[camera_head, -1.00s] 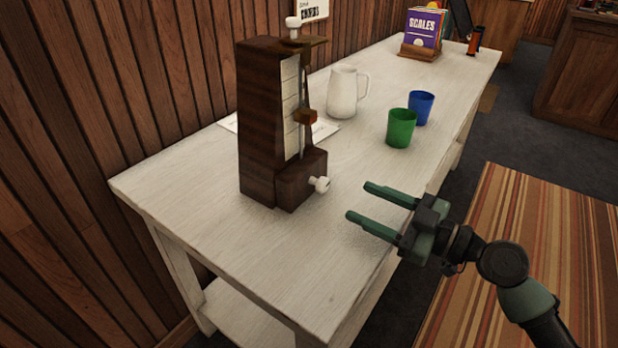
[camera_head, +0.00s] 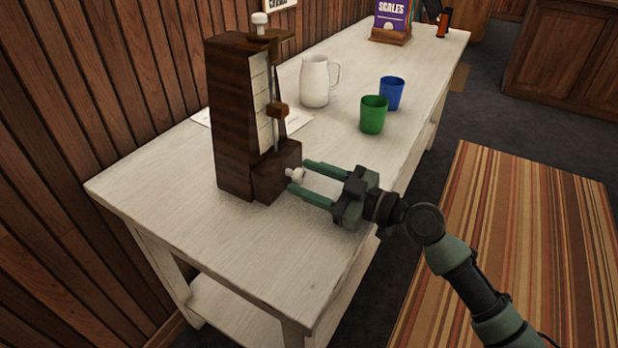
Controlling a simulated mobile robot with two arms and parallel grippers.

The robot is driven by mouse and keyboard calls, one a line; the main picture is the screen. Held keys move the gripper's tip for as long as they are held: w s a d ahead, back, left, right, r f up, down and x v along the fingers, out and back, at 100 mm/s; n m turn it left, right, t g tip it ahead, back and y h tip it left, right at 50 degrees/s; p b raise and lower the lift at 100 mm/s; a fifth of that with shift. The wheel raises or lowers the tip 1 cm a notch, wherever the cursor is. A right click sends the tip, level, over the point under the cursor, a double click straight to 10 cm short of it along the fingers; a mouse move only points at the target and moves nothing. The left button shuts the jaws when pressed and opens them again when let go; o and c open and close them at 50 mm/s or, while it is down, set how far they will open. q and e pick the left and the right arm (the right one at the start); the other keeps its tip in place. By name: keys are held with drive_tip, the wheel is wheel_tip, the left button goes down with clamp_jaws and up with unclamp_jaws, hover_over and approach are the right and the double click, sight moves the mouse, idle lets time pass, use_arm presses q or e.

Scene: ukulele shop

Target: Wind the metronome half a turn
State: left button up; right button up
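The metronome (camera_head: 236,128) is a tall dark wooden case standing upright near the close end of the white table. Its white winding knob (camera_head: 296,175) sticks out low on its right side. My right gripper (camera_head: 298,176) points left at the knob, with its two green fingers apart and the tips on either side of the knob. I cannot tell whether the fingers touch it. The metronome's front shows a pale scale, a rod with a brown weight (camera_head: 277,110), and a white knob (camera_head: 260,19) on top. My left gripper is out of view.
The white table (camera_head: 230,245) has clear room in front of the metronome. A white pitcher (camera_head: 314,82), a green cup (camera_head: 373,115) and a blue cup (camera_head: 391,94) stand behind. Books in a wooden holder (camera_head: 390,37) are at the far end. A wooden wall (camera_head: 80,90) runs along the left.

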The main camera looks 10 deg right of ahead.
clamp_jaws()
drive_tip(key=shift+m, duration=0.3)
drive_tip(key=shift+m+b, duration=0.4)
drive_tip(key=shift+m, duration=1.3)
drive_tip(key=shift+m+b, duration=0.3)
drive_tip(key=shift+m, duration=0.3)
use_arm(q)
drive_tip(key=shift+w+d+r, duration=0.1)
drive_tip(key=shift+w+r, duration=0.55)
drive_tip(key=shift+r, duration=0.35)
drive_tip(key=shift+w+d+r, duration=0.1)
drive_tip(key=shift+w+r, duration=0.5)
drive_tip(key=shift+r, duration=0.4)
use_arm(e)
drive_tip(key=shift+m, duration=0.8)
